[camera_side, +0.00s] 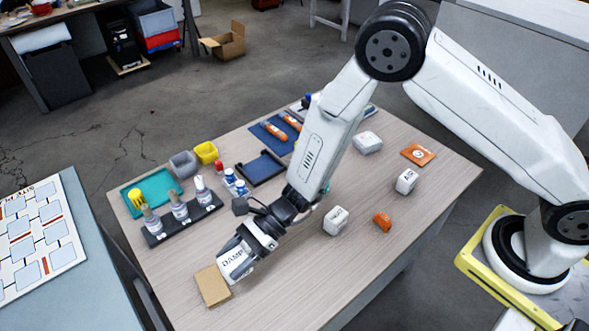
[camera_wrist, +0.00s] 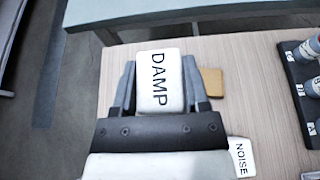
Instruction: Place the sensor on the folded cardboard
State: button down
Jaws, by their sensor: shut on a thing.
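A white block labelled DAMP (camera_side: 236,263), apparently the sensor, is held between the fingers of my gripper (camera_side: 243,252). In the wrist view the block (camera_wrist: 159,92) sits upright in the picture between the two grey fingers, its label facing the camera. The folded cardboard (camera_side: 212,286) is a small tan piece lying flat near the table's front left edge. In the side view it lies just below and left of the block. In the wrist view the cardboard (camera_wrist: 213,82) shows to the right of the fingers, partly hidden. The gap between block and table is unclear.
A dark rack (camera_side: 184,219) with several bottles stands behind the cardboard. A teal tray (camera_side: 150,190) is farther back. White blocks (camera_side: 336,220) and an orange piece (camera_side: 382,221) lie right of my arm. A NOISE block (camera_wrist: 241,158) shows at the wrist view's lower right.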

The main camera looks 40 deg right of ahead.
jog(key=shift+w+a+f, duration=0.75)
jog(key=shift+w+f, duration=0.3)
jog(key=shift+f, duration=0.1)
jog(key=shift+w+a+f, duration=0.7)
jog(key=shift+w+f, duration=0.3)
jog(key=shift+f, duration=0.15)
jog(key=shift+w+a+f, duration=0.75)
jog(key=shift+w+f, duration=0.3)
jog(key=shift+f, duration=0.1)
jog(key=shift+w+a+f, duration=0.1)
jog(key=shift+f, duration=1.65)
jog(key=shift+f, duration=0.1)
jog(key=shift+c, duration=0.4)
grip_release()
